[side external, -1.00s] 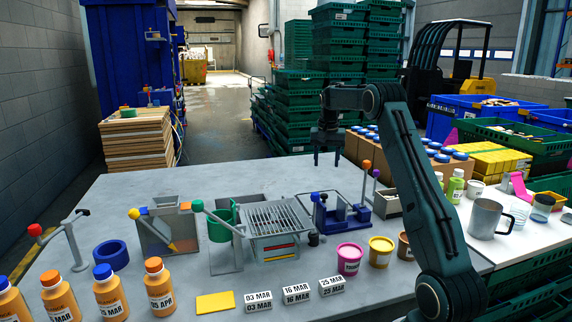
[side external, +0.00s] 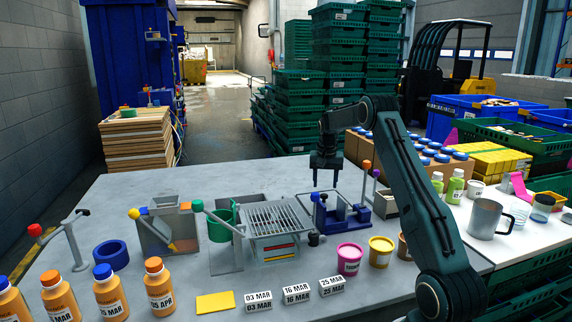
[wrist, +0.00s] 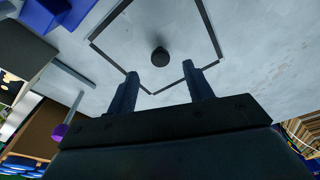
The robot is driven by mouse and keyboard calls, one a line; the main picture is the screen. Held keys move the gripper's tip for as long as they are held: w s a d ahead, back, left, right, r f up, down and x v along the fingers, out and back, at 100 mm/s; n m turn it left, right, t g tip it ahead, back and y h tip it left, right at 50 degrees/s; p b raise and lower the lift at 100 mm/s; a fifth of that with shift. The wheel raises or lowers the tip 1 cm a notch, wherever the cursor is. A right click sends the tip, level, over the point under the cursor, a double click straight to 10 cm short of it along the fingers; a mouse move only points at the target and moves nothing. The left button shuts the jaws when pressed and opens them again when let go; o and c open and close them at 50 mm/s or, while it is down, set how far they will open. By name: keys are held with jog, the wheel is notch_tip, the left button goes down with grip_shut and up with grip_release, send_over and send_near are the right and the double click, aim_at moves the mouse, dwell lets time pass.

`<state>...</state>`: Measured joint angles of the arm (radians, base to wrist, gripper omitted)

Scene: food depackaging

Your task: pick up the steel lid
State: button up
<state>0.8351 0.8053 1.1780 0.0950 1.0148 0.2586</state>
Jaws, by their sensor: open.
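The steel lid (wrist: 188,38) appears in the wrist view as a pale grey square with dark edges and a round dark knob (wrist: 160,57) in its middle. In the side view my gripper (side external: 325,182) hangs pointing down above the table, behind the blue fixture (side external: 342,214).
A slatted grey rack (side external: 274,220) stands left of the blue fixture. A purple-knobbed lever (wrist: 60,130) rises close to my gripper in the wrist view. Pink (side external: 349,260) and yellow (side external: 380,252) tubs stand in front. The table's back left is clear.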

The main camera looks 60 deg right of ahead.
aim_at(324, 194)
jog(key=shift+w+d+f, duration=0.1)
jog(key=shift+d+f, duration=0.1)
jog(key=shift+f, duration=1.1)
jog(key=shift+w+d+f, duration=0.1)
jog(key=shift+d+f, duration=0.1)
jog(key=shift+f, duration=1.05)
grip_shut()
jog(key=shift+r, duration=0.15)
notch_tip(324, 194, up, 10)
